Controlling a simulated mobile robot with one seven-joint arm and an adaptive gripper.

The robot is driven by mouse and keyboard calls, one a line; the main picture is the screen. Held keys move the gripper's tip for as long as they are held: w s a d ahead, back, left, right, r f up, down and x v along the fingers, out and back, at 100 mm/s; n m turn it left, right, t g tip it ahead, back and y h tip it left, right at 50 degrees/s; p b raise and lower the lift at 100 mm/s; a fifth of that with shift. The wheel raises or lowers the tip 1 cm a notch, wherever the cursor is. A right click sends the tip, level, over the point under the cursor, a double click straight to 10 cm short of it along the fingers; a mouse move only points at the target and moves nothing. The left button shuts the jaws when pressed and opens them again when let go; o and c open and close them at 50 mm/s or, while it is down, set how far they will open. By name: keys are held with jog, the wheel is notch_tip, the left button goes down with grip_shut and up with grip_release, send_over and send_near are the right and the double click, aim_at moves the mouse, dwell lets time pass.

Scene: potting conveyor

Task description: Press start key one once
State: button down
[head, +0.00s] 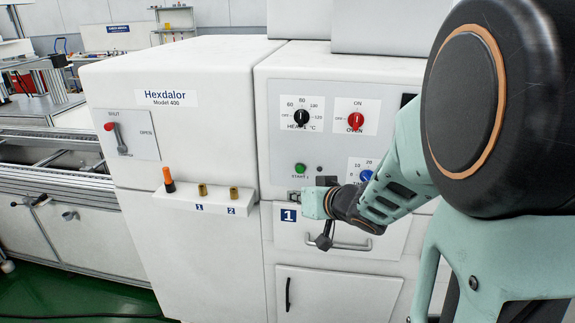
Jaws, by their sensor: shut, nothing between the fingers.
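The green start key (300,169), labelled START 1, sits on the white front panel of the machine (260,215), with a small dark round part (320,171) just to its right. My gripper (294,196) is shut and empty. In the head view its fingertips appear just below the green key, close to the panel and above the blue label 1 (289,215). The gap between fingertips and panel cannot be judged from this view. My forearm comes in from the right and hides the panel's right part.
Above the key are a black heat knob (301,118) and a red oven knob (356,120). A blue knob (366,176) is close to my wrist. A drawer handle (350,245) lies below. A ledge (205,205) with an orange-handled tool (168,180) juts out at left.

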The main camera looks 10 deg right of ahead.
aim_at(300, 170)
jog(key=shift+w+d+p, duration=0.2)
jog(key=shift+w+d, duration=0.25)
jog(key=shift+w, duration=0.95)
jog(key=shift+w+d+p, duration=0.2)
jog(key=shift+w+d, duration=0.3)
jog(key=shift+w, duration=0.9)
jog(key=shift+w+d+p, duration=0.2)
jog(key=shift+w+d, duration=0.25)
jog(key=shift+w, duration=0.95)
jog(key=shift+w+d+p, duration=0.15)
jog(key=shift+w+p, duration=0.25)
jog(key=shift+p, duration=0.05)
jog(key=shift+w+d+p, duration=0.1)
jog(key=shift+w+p, duration=0.25)
jog(key=shift+w, duration=0.05)
jog(key=shift+s, duration=0.1)
jog(key=shift+s+a, duration=0.2)
jog(key=shift+s, duration=0.55)
